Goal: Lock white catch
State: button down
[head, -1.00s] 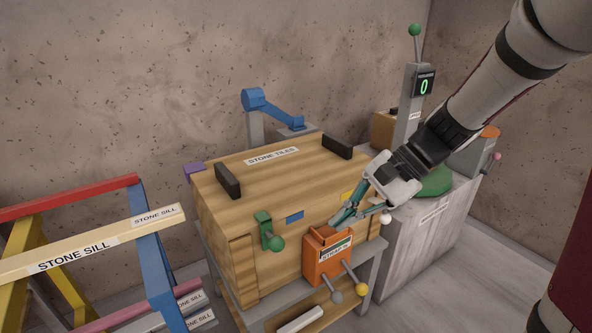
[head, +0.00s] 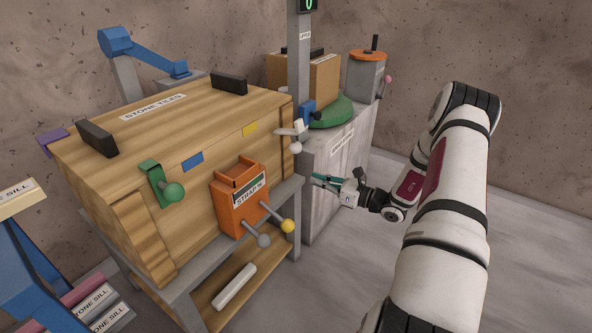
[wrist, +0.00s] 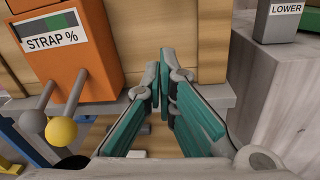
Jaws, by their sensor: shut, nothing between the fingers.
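The white catch (head: 297,128) is on the front of the wooden STONE TILES crate (head: 120,130), near its right end. Its round white knob (head: 296,148) hangs just below it. Whether it is locked I cannot tell. My gripper (head: 316,179) is below and to the right of the catch, apart from it, with its teal fingers pointing left toward the stand. In the wrist view the fingers (wrist: 162,85) are shut and empty, before the crate's lower front. The catch does not show in the wrist view.
A green catch (head: 172,190) sits at the crate's left. An orange STRAP % box (head: 238,205) with grey and yellow knobbed levers projects from the front, left of my gripper. A grey block (head: 335,165) carrying a green disc stands close right. Floor at right is clear.

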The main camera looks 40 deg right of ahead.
jog(key=shift+d+f, duration=0.3)
jog(key=w+a+r+b, duration=0.3)
jog(key=w, duration=0.5)
jog(key=shift+r, duration=0.4)
jog(key=shift+r, duration=0.1)
dwell(0.4)
jog(key=shift+s+d+r+p, duration=0.1)
jog(key=shift+s+r+p, duration=0.05)
jog(key=shift+p, duration=0.35)
jog(key=shift+s+r+g+h+p, duration=0.1)
jog(key=shift+r+g+h+p, duration=0.1)
jog(key=shift+g+h+p, duration=0.15)
